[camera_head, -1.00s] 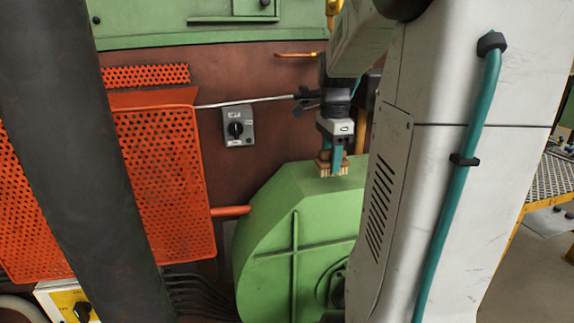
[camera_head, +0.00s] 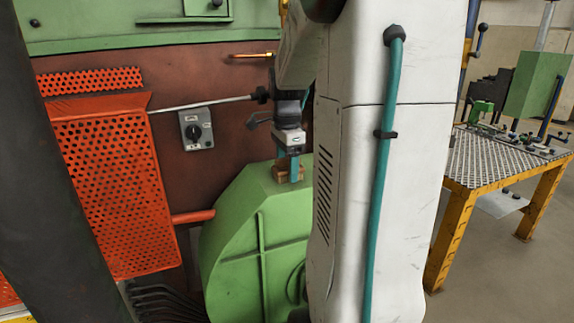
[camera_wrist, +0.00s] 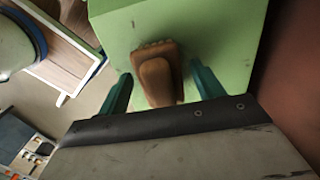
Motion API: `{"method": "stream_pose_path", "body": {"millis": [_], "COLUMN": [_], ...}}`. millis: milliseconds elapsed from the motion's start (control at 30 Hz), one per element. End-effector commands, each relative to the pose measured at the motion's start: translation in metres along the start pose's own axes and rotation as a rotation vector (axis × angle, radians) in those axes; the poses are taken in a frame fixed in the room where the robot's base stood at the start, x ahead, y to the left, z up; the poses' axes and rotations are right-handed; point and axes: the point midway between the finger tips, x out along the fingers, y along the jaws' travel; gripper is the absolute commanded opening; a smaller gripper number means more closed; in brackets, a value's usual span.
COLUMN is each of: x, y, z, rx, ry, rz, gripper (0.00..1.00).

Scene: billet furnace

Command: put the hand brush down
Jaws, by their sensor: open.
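The hand brush (camera_wrist: 158,80), with a brown wooden body, rests on the top of the green housing (camera_wrist: 205,25).
An orange perforated guard (camera_head: 105,180) stands at the left, with a grey switch box (camera_head: 196,129) on the brown wall. A thin rod (camera_head: 205,103) runs along the wall near my gripper. A yellow-legged table (camera_head: 500,160) with small parts stands at the right.

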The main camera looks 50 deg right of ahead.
Motion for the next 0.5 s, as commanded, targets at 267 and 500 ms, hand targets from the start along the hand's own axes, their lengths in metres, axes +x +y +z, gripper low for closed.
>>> {"method": "stream_pose_path", "body": {"millis": [267, 500], "x": [-0.033, -0.068], "y": [0.002, 0.005], "z": [0.001, 0.001], "rx": [0.0, 0.0], "ry": [0.001, 0.0], "rz": [-0.004, -0.002], "gripper": [0.67, 0.67]}}
